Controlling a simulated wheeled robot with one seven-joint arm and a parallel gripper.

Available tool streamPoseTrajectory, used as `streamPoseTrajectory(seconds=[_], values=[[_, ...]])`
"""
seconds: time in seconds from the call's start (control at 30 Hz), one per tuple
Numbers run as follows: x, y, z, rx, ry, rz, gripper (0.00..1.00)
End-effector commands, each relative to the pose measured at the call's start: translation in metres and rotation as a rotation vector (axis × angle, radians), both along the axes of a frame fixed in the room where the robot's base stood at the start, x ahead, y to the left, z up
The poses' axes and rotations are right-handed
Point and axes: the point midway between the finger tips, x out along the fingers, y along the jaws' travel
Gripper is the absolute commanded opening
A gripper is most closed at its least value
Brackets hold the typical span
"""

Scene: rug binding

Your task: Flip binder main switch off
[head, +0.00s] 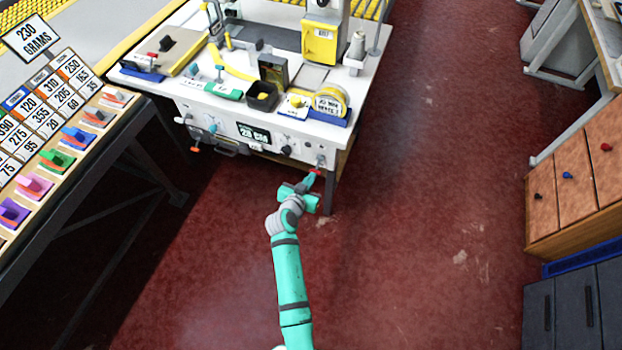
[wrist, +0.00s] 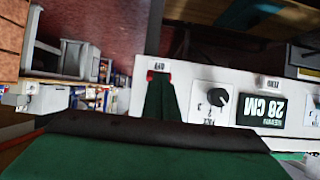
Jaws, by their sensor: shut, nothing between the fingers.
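The white binder table (head: 265,135) stands ahead, with a control panel on its front face. At the panel's right end is a small red switch (head: 318,171). My teal gripper (head: 311,180) is shut and empty, with its tips right at the switch. In the wrist view, which is turned over, the green fingers (wrist: 160,98) reach the panel and cover most of the red switch (wrist: 151,75). A label that seems to read OFF (wrist: 161,67) is beside it. I cannot tell the switch's position or whether the fingers touch it.
A black knob (wrist: 219,97) and a display reading 28 CM (wrist: 264,108) are on the same panel. Wooden drawers (head: 577,180) stand at right. The red floor (head: 430,220) between is clear.

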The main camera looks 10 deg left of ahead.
Motion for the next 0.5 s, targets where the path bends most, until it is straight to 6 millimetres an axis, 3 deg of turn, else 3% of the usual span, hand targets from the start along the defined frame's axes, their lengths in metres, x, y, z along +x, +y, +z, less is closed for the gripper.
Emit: streamPoseTrajectory(seconds=[0.03, 0.27, 0.5], values=[[0.001, -0.005, -0.009, 0.007, 0.015, -0.009, 0.0], [0.0, -0.005, -0.004, 0.007, 0.012, -0.011, 0.0], [-0.012, 0.001, 0.029, 0.005, -0.002, -0.005, 0.0]])
